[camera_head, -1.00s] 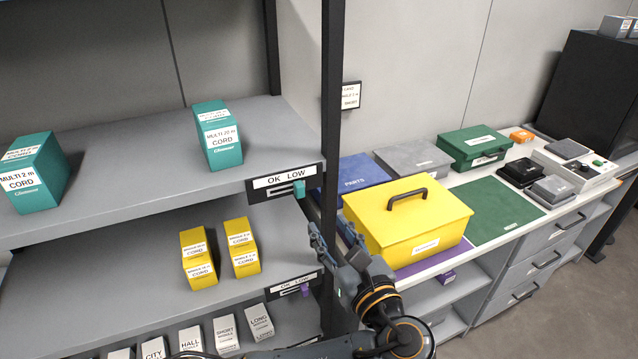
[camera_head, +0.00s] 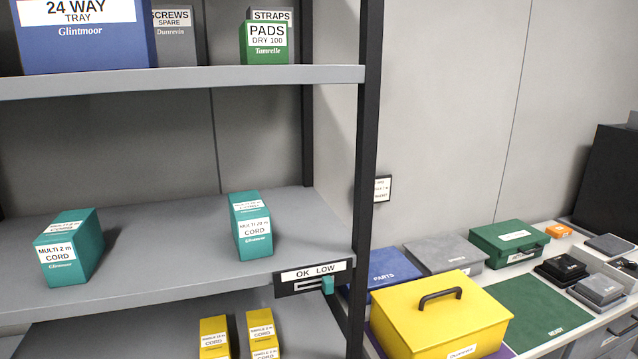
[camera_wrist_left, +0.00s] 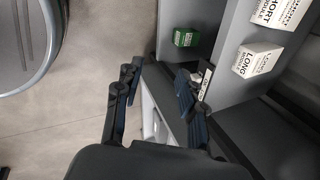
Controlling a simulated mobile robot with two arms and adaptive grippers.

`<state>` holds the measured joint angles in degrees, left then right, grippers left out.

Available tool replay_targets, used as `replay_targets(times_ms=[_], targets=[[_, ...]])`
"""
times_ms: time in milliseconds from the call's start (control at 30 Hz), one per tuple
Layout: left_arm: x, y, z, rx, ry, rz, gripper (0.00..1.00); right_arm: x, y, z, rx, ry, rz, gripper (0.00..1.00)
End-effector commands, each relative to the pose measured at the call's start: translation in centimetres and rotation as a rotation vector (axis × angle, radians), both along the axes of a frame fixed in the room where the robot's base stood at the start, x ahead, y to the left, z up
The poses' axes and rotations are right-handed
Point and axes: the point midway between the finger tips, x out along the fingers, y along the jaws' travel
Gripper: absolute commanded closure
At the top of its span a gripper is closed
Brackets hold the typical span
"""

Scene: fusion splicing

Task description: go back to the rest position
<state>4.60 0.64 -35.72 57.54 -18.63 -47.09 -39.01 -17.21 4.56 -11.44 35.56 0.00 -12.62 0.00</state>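My left gripper (camera_wrist_left: 158,95) shows in the left wrist view with its two dark fingers spread apart and nothing between them. It hangs over the floor beside the shelf unit. Neither gripper is in the head view now. In the head view, the OK LOW label plate (camera_head: 313,277) on the middle shelf edge carries a teal slider (camera_head: 328,286) at its right end, under LOW. My right gripper is in no frame now.
The shelf (camera_head: 170,270) holds two teal cord boxes (camera_head: 251,225). Yellow boxes (camera_head: 262,335) stand below. A yellow case (camera_head: 440,325) and a green mat (camera_head: 535,310) lie on the bench at right. In the wrist view, open floor (camera_wrist_left: 100,50) lies left of the shelving.

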Motion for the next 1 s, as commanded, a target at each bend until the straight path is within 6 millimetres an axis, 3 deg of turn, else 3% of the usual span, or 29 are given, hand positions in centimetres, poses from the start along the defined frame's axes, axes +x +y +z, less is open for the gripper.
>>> replay_targets(times_ms=[33, 200, 400, 500, 667, 1000], targets=[[-3.3, 1.5, -2.8, -0.051, 0.049, 0.101, 0.6, 0.0, 0.0, -0.1, 0.0, 0.0, 0.0, 0.6], [-13.7, 6.1, -9.4, -0.219, 0.155, 0.495, 0.6, 0.0, 0.0, -0.3, 0.0, 0.0, 0.0, 0.6], [-25.4, 11.2, -13.5, -0.334, 0.209, 0.953, 0.6, 0.0, 0.0, -0.5, 0.0, 0.0, 0.0, 0.6], [-29.4, 13.0, -14.3, -0.361, 0.21, 1.114, 0.6, 0.0, 0.0, -0.5, 0.0, 0.0, 0.0, 0.6], [-32.4, 14.4, -14.7, -0.379, 0.202, 1.241, 0.6, 0.0, 0.0, -0.6, 0.0, 0.0, 0.0, 0.6], [-32.6, 14.5, -14.7, -0.381, 0.2, 1.255, 0.6, 0.0, 0.0, -0.6, 0.0, 0.0, 0.0, 0.6]])
